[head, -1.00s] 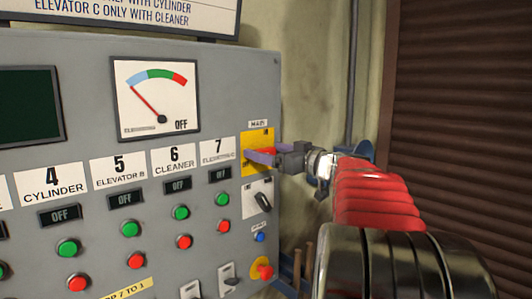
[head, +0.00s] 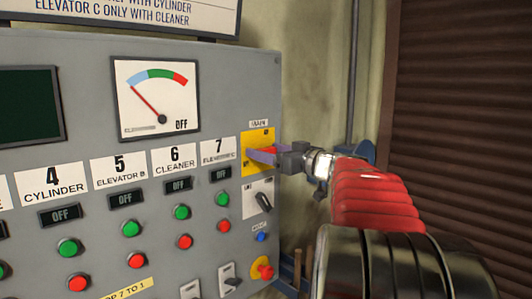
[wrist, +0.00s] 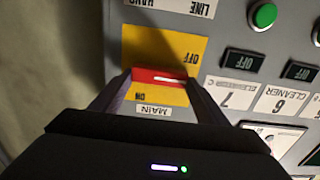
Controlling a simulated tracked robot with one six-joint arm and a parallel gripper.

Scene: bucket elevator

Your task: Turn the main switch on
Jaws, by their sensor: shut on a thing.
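The main switch is a red handle (head: 270,150) on a yellow plate (head: 259,137) under a MAIN label, at the right edge of the grey panel. My gripper (head: 264,155) reaches it from the right and is shut on the handle, which it partly hides. In the wrist view, which is upside down, the red handle (wrist: 158,76) lies level between the two fingers. A white mark shows on its right half. OFF is printed above right of the handle and ON below left on the yellow plate (wrist: 150,45).
A dial gauge (head: 155,98) has its needle at the left and reads OFF. Green and red buttons in columns sit under OFF displays. A selector switch (head: 263,202) and a red stop knob (head: 265,271) are below the main switch. A brown shutter (head: 460,110) stands at right.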

